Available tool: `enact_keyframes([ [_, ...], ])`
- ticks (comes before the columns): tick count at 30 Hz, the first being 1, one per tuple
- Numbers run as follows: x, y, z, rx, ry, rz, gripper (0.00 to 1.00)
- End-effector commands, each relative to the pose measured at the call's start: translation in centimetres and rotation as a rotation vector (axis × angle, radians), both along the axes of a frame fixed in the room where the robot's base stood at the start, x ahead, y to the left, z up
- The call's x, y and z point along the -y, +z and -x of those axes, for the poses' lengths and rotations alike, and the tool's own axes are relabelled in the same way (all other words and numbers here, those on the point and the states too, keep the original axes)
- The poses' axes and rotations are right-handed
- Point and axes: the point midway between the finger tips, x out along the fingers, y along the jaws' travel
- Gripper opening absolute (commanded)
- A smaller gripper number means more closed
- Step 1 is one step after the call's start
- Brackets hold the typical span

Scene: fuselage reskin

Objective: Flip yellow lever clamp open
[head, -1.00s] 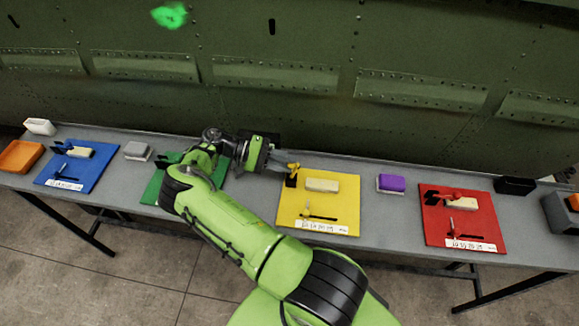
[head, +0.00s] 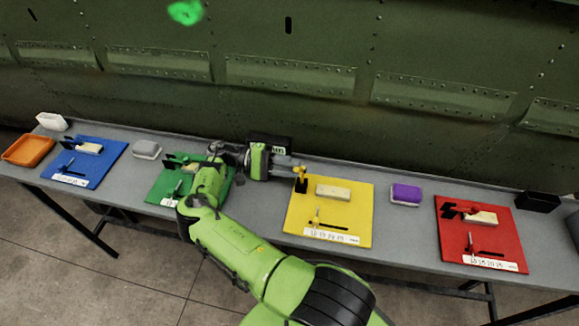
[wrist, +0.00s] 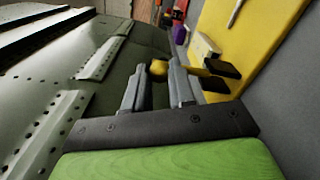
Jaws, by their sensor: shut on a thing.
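The yellow board (head: 355,225) lies on the grey bench, with a cream block (head: 333,192) on it. The yellow lever clamp (head: 302,173) stands at the board's back left corner, with a black base below its yellow handle. My gripper (head: 297,164) reaches it from the left. In the wrist view my gripper (wrist: 164,72) has the clamp's yellow handle (wrist: 160,68) between its fingertips and is shut on it. The clamp's black parts (wrist: 222,68) show just right of the fingers. The handle is partly hidden by the fingers.
A green board (head: 160,190) and a blue board (head: 105,160) lie to the left, a red board (head: 500,245) to the right. A purple block (head: 406,193) sits between yellow and red. The green riveted fuselage panel (head: 300,95) rises close behind the bench.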

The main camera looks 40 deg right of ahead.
Motion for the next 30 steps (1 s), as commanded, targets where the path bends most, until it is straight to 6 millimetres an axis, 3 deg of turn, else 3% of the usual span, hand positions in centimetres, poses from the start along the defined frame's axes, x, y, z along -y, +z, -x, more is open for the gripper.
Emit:
enact_keyframes([
  [1,-0.1,-0.2,0.1,-0.005,-0.005,-0.005,0.27],
  [6,0.0,-0.1,0.1,-0.003,-0.003,-0.003,0.5],
  [14,0.0,0.1,0.0,0.0,-0.001,-0.001,0.5],
  [20,-0.1,3.8,0.0,0.004,-0.002,0.001,0.5],
  [22,-0.1,5.8,0.1,0.007,-0.004,0.004,0.76],
  [26,-0.1,8.7,0.0,0.009,-0.002,0.003,0.75],
  [27,-0.1,9.3,0.0,0.008,0.0,0.004,0.5],
  [30,-0.1,10.0,0.0,0.005,-0.001,0.001,0.5],
])
